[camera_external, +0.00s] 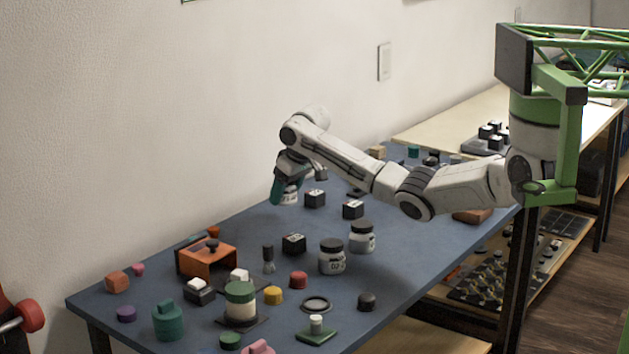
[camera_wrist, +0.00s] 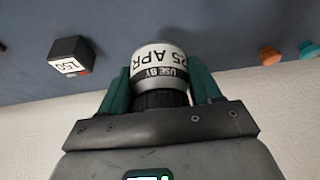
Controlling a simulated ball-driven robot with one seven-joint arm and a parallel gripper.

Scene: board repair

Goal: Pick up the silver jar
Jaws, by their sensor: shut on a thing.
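A pale silver-white jar (camera_wrist: 158,60) with a black ribbed lid and a label reading "USE BY 25 APR" sits between the teal fingers of my gripper (camera_wrist: 160,84) in the wrist view. The fingers are shut on it from both sides near the lid. In the external view my gripper (camera_external: 281,194) is at the back of the blue table by the wall, and part of the jar (camera_external: 291,195) shows beside the near finger. I cannot tell whether the jar touches the table. Two similar dark-lidded jars (camera_external: 332,258) stand nearer the middle of the table.
Black cubes (camera_external: 315,198) stand close to my gripper; one black cube (camera_wrist: 69,55) shows at left in the wrist view. An orange box (camera_external: 206,257) and several small coloured parts crowd the front of the blue table (camera_external: 225,232). The wall (camera_external: 150,130) is close behind.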

